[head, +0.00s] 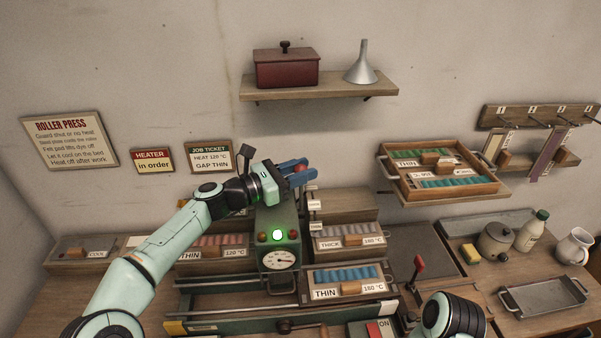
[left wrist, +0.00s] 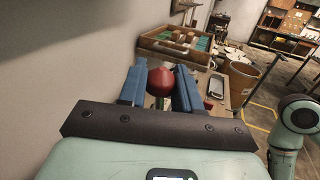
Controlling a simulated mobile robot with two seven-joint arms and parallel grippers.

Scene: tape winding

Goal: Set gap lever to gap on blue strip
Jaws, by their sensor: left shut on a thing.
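The gap lever's red knob (head: 299,168) is between the blue fingers of my left gripper (head: 296,170), above the green press (head: 279,215). In the left wrist view the fingers close on both sides of the red knob (left wrist: 160,82). The lever's stem is mostly hidden. Two small white labels (head: 314,205) sit one above the other right of the press; I cannot read them surely.
A job ticket (head: 209,156) on the wall reads heat 120 °C, gap thin. A card marked THICK, 160 °C (head: 347,239) lies behind the blue one. Another red-handled lever (head: 418,265) stands right. A shelf (head: 320,88) and wall tray (head: 444,172) are above.

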